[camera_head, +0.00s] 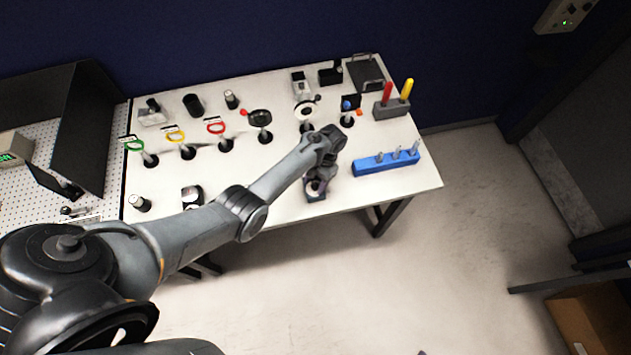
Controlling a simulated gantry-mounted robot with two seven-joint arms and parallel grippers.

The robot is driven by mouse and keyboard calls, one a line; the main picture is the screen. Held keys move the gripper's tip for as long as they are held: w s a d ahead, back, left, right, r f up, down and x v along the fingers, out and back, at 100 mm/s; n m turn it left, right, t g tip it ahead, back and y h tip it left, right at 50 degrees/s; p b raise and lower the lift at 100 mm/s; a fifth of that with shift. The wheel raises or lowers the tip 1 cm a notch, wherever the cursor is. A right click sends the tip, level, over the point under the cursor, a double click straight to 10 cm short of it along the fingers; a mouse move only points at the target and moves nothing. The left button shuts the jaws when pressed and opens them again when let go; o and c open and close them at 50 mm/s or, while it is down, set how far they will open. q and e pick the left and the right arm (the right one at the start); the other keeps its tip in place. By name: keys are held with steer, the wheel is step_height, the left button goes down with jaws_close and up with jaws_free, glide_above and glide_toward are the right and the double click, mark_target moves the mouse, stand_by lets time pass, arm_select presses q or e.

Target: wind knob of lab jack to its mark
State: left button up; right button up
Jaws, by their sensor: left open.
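My left arm reaches in from the left over the white table (265,180). My left gripper (319,183) is open at the table's front edge, right of centre. It is directly over a small dark device (315,196) with a pale round part, which may be the lab jack. The gripper hides much of this device. I cannot make out its knob or mark, nor whether the fingers touch it. My right gripper is not in view.
A blue rack (387,163) with grey pegs lies right of the gripper. Behind it stands a grey block (391,109) with red and yellow handles. Several stands with coloured rings, including a red ring (215,126), line the table's middle. A pegboard bench adjoins at left.

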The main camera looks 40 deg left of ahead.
arm_select(q)
steer(key=p+v, duration=0.5)
steer(key=v, duration=0.5)
steer(key=shift+w+r, duration=0.25)
steer(key=shift+r, duration=0.1)
